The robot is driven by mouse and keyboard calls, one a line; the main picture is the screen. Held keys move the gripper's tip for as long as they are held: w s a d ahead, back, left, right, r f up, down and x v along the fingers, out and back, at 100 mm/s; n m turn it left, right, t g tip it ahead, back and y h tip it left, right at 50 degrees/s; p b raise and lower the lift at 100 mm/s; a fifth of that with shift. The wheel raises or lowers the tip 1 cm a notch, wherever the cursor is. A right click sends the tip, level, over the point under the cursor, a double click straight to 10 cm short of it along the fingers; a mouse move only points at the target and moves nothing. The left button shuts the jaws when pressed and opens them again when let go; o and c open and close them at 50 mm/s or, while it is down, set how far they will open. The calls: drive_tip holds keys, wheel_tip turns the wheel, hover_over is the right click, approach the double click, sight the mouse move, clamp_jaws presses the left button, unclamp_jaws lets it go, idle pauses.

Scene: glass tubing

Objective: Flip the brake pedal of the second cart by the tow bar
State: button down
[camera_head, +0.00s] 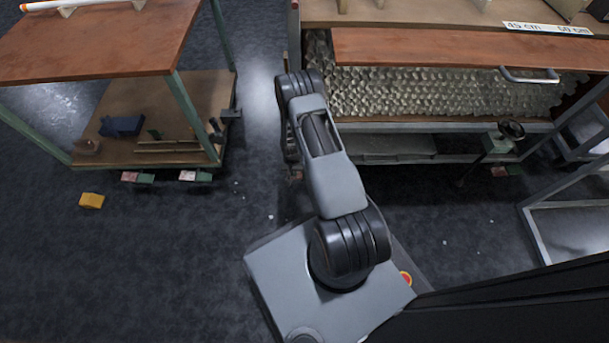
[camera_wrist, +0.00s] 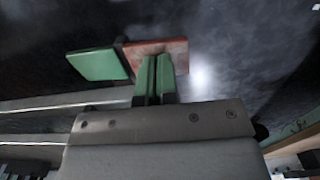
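In the wrist view a brake pedal shows as a green pad (camera_wrist: 97,65) and a reddish pad (camera_wrist: 165,48) with a dark strip between them. My gripper (camera_wrist: 154,60) has two green fingers close together with only a thin dark line between them. Their tips overlap the reddish pad; I cannot tell whether they touch it. In the head view my arm reaches down beside the left end of the right-hand cart (camera_head: 430,52), and hides most of the gripper. A small reddish patch (camera_head: 296,175) shows beside the arm there.
The left cart (camera_head: 90,45) has red-green pedals (camera_head: 137,178) (camera_head: 195,176) at its base. Another pedal (camera_head: 503,171) is under the right-hand cart's right end. A yellow block (camera_head: 91,200) lies on the floor. A metal frame (camera_head: 540,235) stands at right. An aisle separates the carts.

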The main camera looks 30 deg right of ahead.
drive_tip(key=shift+f, duration=0.35)
drive_tip(key=shift+r, duration=0.15)
drive_tip(key=shift+r+p, duration=2.3)
drive_tip(key=shift+r, duration=1.15)
drive_tip(key=shift+s+f, duration=0.1)
